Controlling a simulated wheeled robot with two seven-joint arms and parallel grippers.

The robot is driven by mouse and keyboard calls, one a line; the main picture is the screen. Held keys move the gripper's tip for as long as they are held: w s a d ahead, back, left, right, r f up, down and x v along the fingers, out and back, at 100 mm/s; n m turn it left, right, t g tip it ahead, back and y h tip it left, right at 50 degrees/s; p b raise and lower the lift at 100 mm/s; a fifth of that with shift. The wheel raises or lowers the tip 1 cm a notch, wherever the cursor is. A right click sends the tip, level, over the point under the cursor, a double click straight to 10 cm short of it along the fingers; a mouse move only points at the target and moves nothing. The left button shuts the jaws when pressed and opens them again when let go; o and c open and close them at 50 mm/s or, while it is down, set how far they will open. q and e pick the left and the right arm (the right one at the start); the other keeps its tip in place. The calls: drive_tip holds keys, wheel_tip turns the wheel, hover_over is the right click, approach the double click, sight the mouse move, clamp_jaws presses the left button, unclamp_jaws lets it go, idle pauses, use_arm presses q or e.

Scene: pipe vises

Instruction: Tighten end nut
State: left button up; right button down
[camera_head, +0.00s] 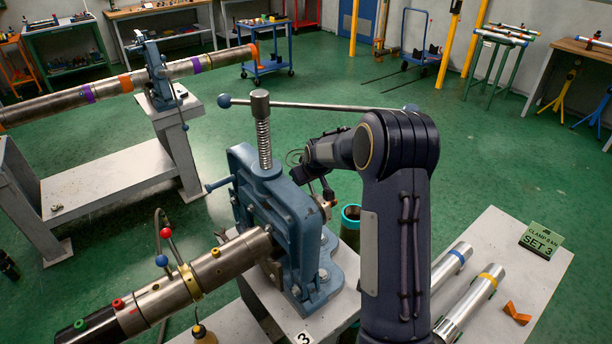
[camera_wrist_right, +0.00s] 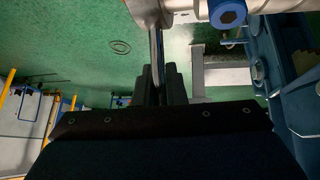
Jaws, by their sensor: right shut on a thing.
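A blue pipe vise (camera_head: 262,195) with a tall screw and long top bar stands on a grey stand. It holds a metal pipe (camera_head: 225,258) with coloured knobs. In the head view, my right arm reaches behind the vise, and its gripper (camera_head: 328,192) is partly hidden near the pipe's far end. In the right wrist view, the fingers (camera_wrist_right: 161,84) are shut on a thin metal bar (camera_wrist_right: 155,38). A blue hexagonal piece (camera_wrist_right: 228,14) on a pale round body shows to the right; it may be the end nut. Whether the bar touches it is unclear. My left gripper is not in view.
A green-rimmed cylinder (camera_head: 350,219) stands beside the vise. Another vise (camera_head: 160,73) with a long pipe stands at left.

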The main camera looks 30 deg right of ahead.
drive_tip(key=shift+w, duration=0.1)
drive_tip(key=c, duration=1.8)
unclamp_jaws()
drive_tip(key=shift+f, duration=0.1)
drive_tip(key=o, duration=0.3)
drive_tip(key=shift+w+f, duration=0.15)
drive_tip(key=shift+w, duration=0.15)
drive_tip(key=shift+s, duration=0.15)
drive_tip(key=shift+r, duration=0.2)
wheel_tip(320, 180, up, 6)
drive_tip(key=b, duration=0.2)
hover_over(311, 196)
drive_tip(key=shift+r, duration=0.15)
